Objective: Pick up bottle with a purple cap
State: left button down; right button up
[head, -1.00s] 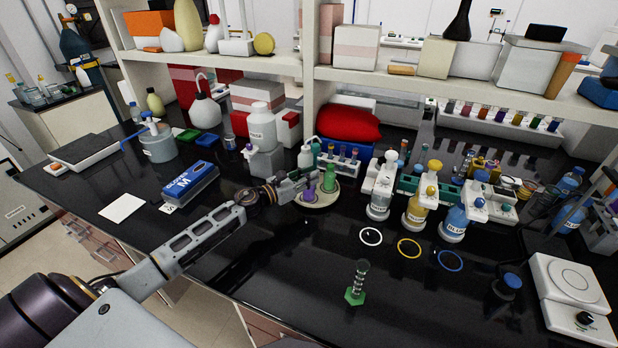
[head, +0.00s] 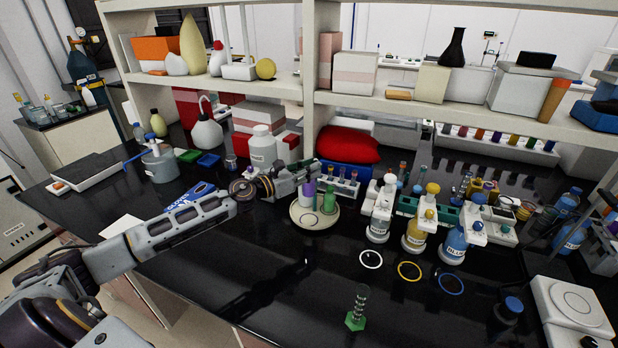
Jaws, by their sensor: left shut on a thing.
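The bottle with a purple cap (head: 308,188) is small, with a pale body, and is held upright a little above the round cream dish (head: 330,219). My left gripper (head: 304,178) reaches in from the left and is shut on this bottle near its top. The gripper hides part of the cap. A green-topped bottle (head: 329,202) stands on the same dish, just right of the purple one. My right gripper is not in view.
White-, yellow- and blue-liquid wash bottles stand to the right, with the yellow one (head: 416,232) in the middle. A tube rack (head: 345,183) and large white bottle (head: 263,150) stand behind. The shelf (head: 360,92) overhangs the back.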

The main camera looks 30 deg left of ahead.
pick_arm(q)
notch_tip(320, 180, up, 16)
jog(key=p, duration=0.5)
jog(key=shift+p, duration=0.4)
